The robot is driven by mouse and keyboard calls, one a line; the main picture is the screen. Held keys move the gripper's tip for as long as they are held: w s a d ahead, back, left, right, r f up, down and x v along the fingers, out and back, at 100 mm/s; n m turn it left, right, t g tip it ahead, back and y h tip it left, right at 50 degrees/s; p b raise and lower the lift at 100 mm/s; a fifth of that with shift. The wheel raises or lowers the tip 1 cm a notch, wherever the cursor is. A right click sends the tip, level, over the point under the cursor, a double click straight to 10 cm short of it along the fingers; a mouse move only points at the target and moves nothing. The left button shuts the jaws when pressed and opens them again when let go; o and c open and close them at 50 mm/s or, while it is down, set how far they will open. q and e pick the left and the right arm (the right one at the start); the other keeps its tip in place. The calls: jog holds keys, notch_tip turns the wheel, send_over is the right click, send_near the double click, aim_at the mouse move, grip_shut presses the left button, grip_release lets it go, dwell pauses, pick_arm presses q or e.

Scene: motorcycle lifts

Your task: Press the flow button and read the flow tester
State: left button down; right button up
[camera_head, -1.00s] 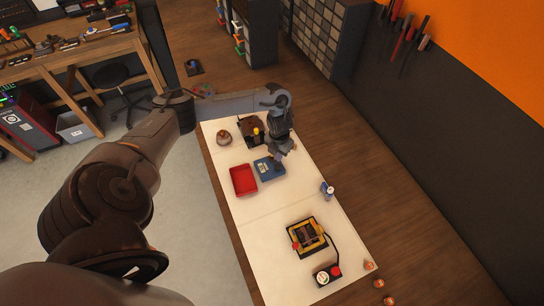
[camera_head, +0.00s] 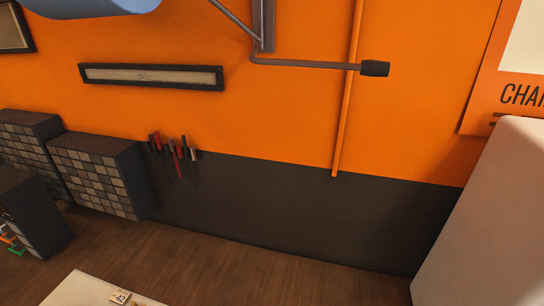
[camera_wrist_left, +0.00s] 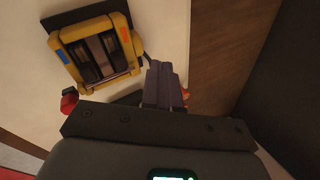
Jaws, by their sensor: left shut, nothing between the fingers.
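In the left wrist view, a yellow-framed device (camera_wrist_left: 98,52) with dark bars lies on the pale table. A red knob (camera_wrist_left: 69,101) shows at its lower left, and a dark cable runs along its right side. My left gripper (camera_wrist_left: 163,68) is shut and empty, its fingers just right of the yellow device and over the cable. I cannot tell whether they touch anything. A small red-orange part (camera_wrist_left: 185,92) peeks out beside the fingers. The gripper body hides what lies below. No readout of a tester can be read. My right gripper is in no view.
Drawer cabinets (camera_head: 100,178) and hanging tools (camera_head: 175,158) line the orange and dark wall. Wooden floor (camera_head: 240,275) lies clear right of the table.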

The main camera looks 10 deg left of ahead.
pick_arm(q)
jog(key=s+d+r+n+p, duration=0.1)
jog(key=s+d+r+n, duration=0.35)
jog(key=r+n, duration=0.3)
jog(key=s+a+r+n+g, duration=0.1)
jog(key=s+a+r+n, duration=0.1)
jog(key=s+n, duration=0.3)
jog(key=s+a+r+n+y+p, duration=0.1)
jog(key=s+a+r+n, duration=0.2)
jog(key=s+n, duration=0.3)
jog(key=shift+s+a+r+n+g, duration=0.15)
jog(key=shift+a+r+n+g, duration=0.2)
jog(key=shift+n, duration=0.7)
jog(key=shift+d+r, duration=0.1)
